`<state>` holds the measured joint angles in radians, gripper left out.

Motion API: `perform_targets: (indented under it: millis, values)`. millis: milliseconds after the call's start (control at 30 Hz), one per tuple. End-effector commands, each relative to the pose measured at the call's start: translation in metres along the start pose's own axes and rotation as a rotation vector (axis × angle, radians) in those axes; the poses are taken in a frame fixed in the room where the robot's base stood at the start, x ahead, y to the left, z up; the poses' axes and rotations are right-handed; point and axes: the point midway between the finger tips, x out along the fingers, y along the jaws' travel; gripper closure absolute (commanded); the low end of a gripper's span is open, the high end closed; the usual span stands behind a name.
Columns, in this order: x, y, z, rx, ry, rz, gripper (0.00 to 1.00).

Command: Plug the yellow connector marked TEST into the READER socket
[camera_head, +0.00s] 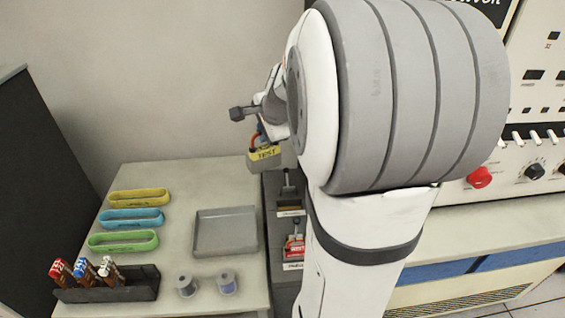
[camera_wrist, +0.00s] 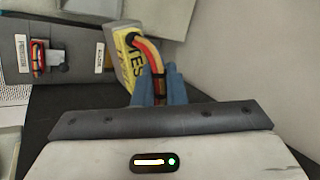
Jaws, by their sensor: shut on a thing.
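The yellow connector marked TEST (camera_head: 265,157) hangs from my gripper (camera_head: 262,131), up over the right edge of the table. In the wrist view the connector (camera_wrist: 127,62) is tilted, and red and yellow wires curve from it to between the blue fingers of my gripper (camera_wrist: 164,86). The gripper is shut on it. Below, a dark grey socket panel (camera_head: 278,218) carries labelled sockets. The upper label (camera_head: 291,212) is too small to read, and the READER socket cannot be told for sure. A red plug (camera_head: 295,246) sits in the lower socket; the plug (camera_wrist: 38,60) also shows in the wrist view.
A white console with a red knob (camera_head: 479,177) stands at right.

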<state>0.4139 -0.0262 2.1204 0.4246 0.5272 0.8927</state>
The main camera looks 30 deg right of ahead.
Motion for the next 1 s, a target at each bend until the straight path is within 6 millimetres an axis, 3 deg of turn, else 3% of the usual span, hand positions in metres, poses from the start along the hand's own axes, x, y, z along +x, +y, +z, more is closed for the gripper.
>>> perform_targets:
  millis: [33,200,400,600,1000]
  values:
    - [0.023,0.007,-0.011,0.032,0.014,0.007,1.0]
    - [0.095,0.03,-0.052,0.16,0.093,0.006,1.0]
    - [0.157,0.062,-0.091,0.279,0.185,0.004,1.0]
    - [0.181,0.078,-0.108,0.326,0.228,0.002,1.0]
    - [0.201,0.092,-0.109,0.329,0.231,0.001,1.0]
